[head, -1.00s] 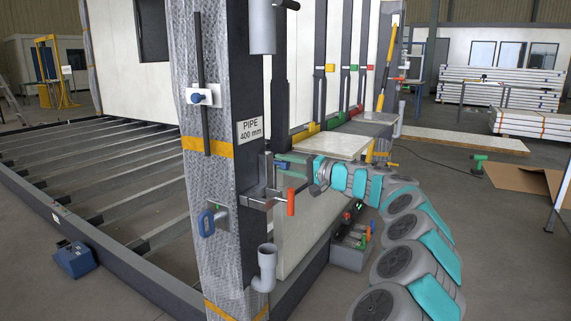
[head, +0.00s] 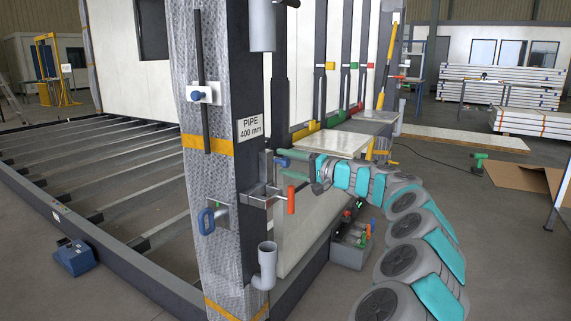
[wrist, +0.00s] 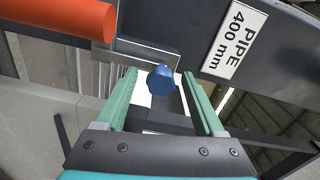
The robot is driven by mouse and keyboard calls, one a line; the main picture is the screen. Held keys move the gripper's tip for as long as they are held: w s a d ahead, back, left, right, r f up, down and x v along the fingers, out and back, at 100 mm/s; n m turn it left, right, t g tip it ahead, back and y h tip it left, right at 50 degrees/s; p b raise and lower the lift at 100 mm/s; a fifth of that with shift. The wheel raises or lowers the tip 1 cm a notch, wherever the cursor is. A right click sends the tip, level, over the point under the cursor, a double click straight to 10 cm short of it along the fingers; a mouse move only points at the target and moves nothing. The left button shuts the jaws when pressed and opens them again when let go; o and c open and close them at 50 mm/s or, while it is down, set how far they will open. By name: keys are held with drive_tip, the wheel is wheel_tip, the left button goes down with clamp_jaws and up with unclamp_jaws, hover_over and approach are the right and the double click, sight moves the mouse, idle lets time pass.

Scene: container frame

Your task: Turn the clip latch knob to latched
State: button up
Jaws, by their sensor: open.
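The blue clip latch knob (wrist: 160,80) sits between the two green fingers of my gripper (wrist: 159,74) in the wrist view, with a visible gap on either side. My gripper is open and holds nothing. In the head view the blue knob (head: 283,162) shows small on the grey bracket of the dark post, right at the fingertips of my gripper (head: 289,164), which reaches in from the right. The knob's base and any latch marking are too small or hidden to read.
An orange-red handle (head: 291,200) hangs just below the knob; it fills the upper left of the wrist view (wrist: 65,20). A PIPE 400 mm label (head: 250,129) is above. A grey pipe elbow (head: 266,265) is lower on the post. A pale panel (head: 330,145) lies behind my gripper.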

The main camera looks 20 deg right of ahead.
drive_tip(key=v, duration=0.7)
drive_tip(key=shift+b, duration=0.45)
drive_tip(key=shift+s+d, duration=0.1)
